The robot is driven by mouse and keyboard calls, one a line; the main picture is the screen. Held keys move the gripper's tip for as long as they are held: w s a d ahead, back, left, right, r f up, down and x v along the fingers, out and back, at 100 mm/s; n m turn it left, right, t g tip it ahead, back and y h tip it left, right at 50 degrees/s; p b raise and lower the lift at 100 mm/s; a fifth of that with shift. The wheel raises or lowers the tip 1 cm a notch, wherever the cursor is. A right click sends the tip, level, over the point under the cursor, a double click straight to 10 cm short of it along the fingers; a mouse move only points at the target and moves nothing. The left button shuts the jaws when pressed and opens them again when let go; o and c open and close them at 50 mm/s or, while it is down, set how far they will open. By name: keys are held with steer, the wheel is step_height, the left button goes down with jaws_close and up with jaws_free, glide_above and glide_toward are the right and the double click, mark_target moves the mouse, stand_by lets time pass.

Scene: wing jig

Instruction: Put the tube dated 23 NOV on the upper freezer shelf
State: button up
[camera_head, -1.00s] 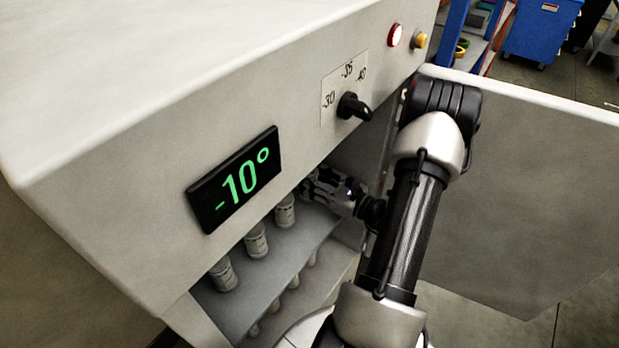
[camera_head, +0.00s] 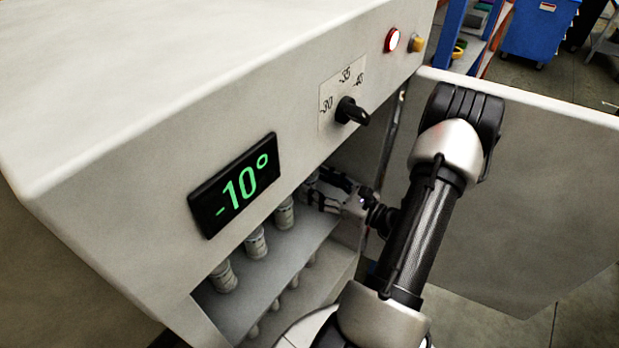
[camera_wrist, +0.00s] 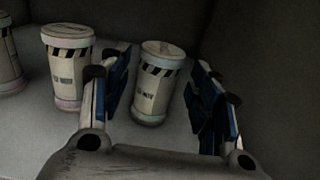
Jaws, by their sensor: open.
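My gripper (camera_wrist: 160,72) is open inside the freezer over the upper shelf; it also shows in the head view (camera_head: 328,192). One white tube (camera_wrist: 155,88) with a striped band stands between the open fingers, apart from them as far as I can see. Its label seems to end in NOV, but the day is too blurred to read. A second tube (camera_wrist: 68,72) with a pinkish lower band stands just left of the left finger. Part of a third tube (camera_wrist: 8,60) shows at the left edge. The upper shelf (camera_head: 262,284) holds these in a row.
Several tubes stand on the lower shelf (camera_head: 318,288), partly hidden. The freezer door (camera_head: 530,190) is open at the right. The freezer wall (camera_wrist: 275,70) is close right of the right finger. The display (camera_head: 235,187) reads -10°.

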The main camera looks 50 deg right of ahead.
steer(key=s+p, duration=0.1)
steer(key=s, duration=0.7)
steer(key=shift+s+d, duration=0.15)
steer(key=shift+d, duration=0.2)
